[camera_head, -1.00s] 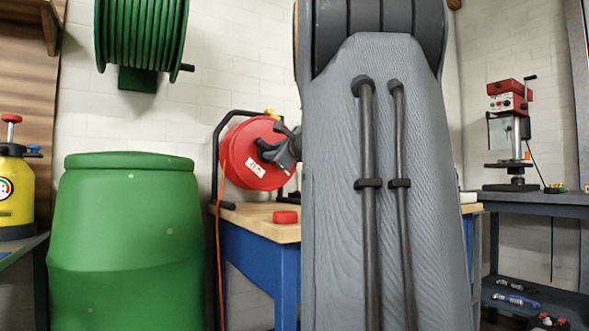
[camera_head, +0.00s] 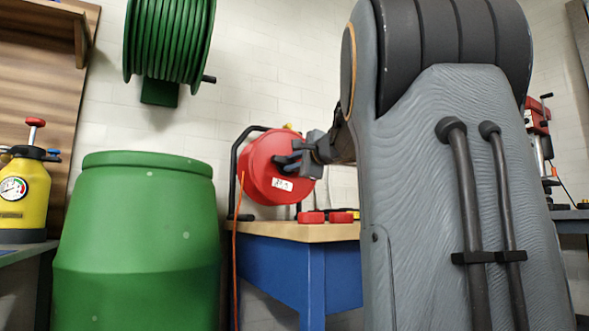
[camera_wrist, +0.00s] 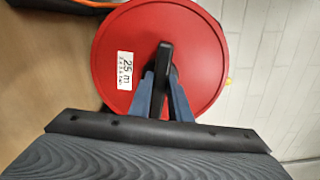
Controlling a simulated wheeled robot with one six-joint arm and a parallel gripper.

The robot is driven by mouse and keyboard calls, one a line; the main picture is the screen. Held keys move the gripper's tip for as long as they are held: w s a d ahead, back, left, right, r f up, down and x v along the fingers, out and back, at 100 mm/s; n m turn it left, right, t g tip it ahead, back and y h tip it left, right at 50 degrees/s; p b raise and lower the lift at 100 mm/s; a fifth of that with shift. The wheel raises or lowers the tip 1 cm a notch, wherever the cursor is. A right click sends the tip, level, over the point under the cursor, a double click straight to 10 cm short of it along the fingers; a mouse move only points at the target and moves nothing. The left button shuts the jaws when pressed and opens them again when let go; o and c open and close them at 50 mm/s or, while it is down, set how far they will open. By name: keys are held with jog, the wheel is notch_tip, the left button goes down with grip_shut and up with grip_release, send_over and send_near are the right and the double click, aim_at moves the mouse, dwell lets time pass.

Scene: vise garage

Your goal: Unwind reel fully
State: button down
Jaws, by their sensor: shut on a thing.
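The red cable reel (camera_head: 262,184) stands in a black tubular frame (camera_head: 233,180) on the workbench, with a white label on its face. An orange cable (camera_head: 235,262) hangs from it over the bench's left edge. My gripper (camera_head: 288,163) is at the reel's face. In the wrist view, the blue fingers of my gripper (camera_wrist: 163,98) are shut on the black crank handle (camera_wrist: 164,58), which stands out from the red disc (camera_wrist: 197,50). The label there reads "25 m". How much cable is still wound is hidden behind the disc.
The wooden-topped blue workbench (camera_head: 290,232) carries two small red objects (camera_head: 326,217). A green barrel (camera_head: 140,235) stands left of it, below a green hose reel (camera_head: 168,45). A yellow sprayer (camera_head: 22,200) is at far left. My arm hides much of the right side.

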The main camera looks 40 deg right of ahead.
dwell(0.3)
jog(key=c, duration=1.6)
grip_release()
jog(key=shift+c, duration=0.2)
jog(key=shift+s, duration=0.1)
jog(key=s+a+p, duration=0.1)
jog(key=s, duration=0.6)
jog(key=shift+s+p, duration=0.3)
jog(key=shift+a, duration=0.1)
